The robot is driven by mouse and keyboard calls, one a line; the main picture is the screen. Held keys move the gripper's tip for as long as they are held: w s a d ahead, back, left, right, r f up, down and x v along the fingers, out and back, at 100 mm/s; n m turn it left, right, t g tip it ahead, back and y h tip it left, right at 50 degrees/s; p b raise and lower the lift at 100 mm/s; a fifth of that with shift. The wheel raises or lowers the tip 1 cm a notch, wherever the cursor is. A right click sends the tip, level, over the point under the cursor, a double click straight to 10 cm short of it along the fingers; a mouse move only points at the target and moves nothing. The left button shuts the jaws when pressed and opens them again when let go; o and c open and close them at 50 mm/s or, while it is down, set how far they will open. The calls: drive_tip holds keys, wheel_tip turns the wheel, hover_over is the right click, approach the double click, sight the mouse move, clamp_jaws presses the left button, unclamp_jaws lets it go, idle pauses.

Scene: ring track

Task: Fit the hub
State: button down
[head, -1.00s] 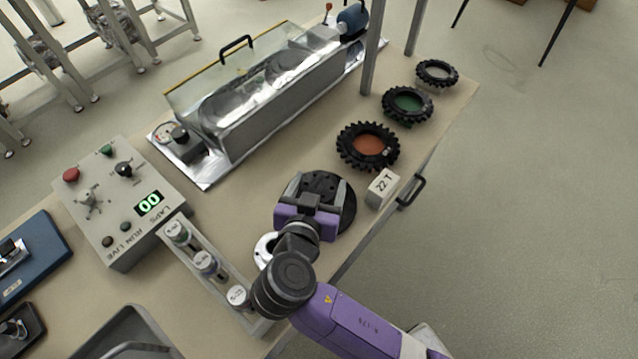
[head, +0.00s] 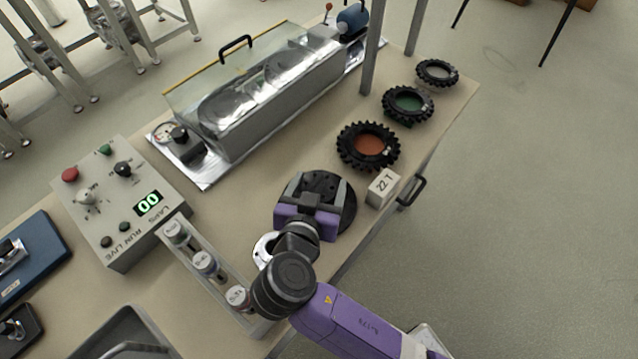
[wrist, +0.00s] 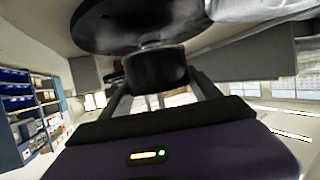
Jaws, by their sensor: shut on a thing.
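My gripper (head: 318,190) is over a round black plate (head: 347,212) on the table, with one finger to each side of a dark holed part. In the wrist view my gripper (wrist: 155,85) is shut on a short black cylinder, probably the hub (wrist: 155,70). A thin bright shaft or collar shows between the cylinder and the wide black disc (wrist: 115,25). Whether the cylinder is seated on the disc I cannot tell. A silver ring (head: 265,248) lies beside the plate, partly hidden by my wrist.
Toothed black rings with orange (head: 368,146), green (head: 408,104) and grey (head: 437,73) centres lie towards the back right. A "22 T" block (head: 382,187) stands close right of the plate. A vial rack (head: 215,270), control box (head: 125,205) and covered metal trough (head: 270,120) stand left.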

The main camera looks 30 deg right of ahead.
sight(319, 184)
drive_tip(key=shift+f+b, duration=1)
drive_tip(key=shift+f, duration=0.1)
idle(0.3)
drive_tip(key=shift+c, duration=1.4)
unclamp_jaws()
drive_tip(key=shift+o, duration=1.1)
wheel_tip(319, 184, up, 20)
drive_tip(key=p, duration=0.1)
drive_tip(key=shift+r, duration=0.1)
